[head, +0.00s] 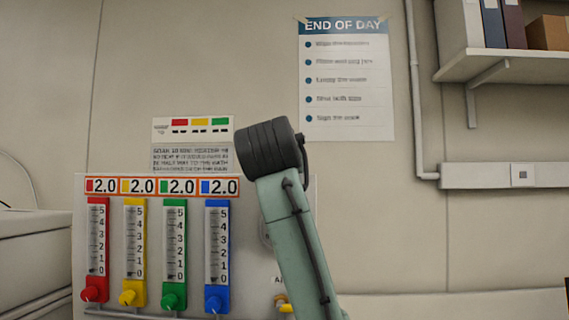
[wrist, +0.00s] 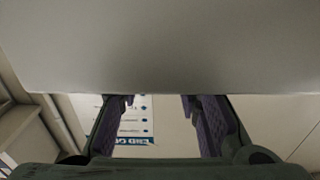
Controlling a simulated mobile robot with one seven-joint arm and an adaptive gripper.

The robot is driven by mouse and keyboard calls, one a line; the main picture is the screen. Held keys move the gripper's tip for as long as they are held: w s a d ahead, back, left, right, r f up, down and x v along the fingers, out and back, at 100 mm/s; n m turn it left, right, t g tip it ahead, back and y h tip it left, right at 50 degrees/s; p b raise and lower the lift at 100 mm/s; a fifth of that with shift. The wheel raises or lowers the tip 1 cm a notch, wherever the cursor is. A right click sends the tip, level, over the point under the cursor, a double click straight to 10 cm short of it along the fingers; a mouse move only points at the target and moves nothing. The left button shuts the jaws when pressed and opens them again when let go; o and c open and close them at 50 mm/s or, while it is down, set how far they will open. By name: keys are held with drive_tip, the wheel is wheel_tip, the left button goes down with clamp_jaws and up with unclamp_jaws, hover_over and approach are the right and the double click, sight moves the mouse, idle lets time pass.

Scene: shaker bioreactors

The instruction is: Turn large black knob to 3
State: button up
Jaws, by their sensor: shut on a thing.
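The large black knob shows in neither view; my arm (head: 295,245) covers the right part of the control panel (head: 250,290) in the head view. Only the edge of a round grey plate (head: 266,234) shows beside the arm. In the wrist view my gripper (wrist: 159,102) has its two purple-padded fingers apart, one on each side. Their tips run up to a large pale grey surface that fills the top of the view. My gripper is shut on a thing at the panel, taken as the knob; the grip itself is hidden.
Left of my arm, the panel carries red (head: 95,290), yellow (head: 132,293), green (head: 173,296) and blue (head: 216,298) flow knobs under displays reading 2.0. A small yellow knob (head: 285,307) sits close to my arm. A poster (head: 346,85) and shelf (head: 510,65) are higher up.

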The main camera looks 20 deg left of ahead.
idle(0.4)
drive_tip(key=o, duration=1.1)
drive_tip(key=shift+s, duration=0.1)
drive_tip(key=v, duration=1.2)
drive_tip(key=shift+a, duration=0.1)
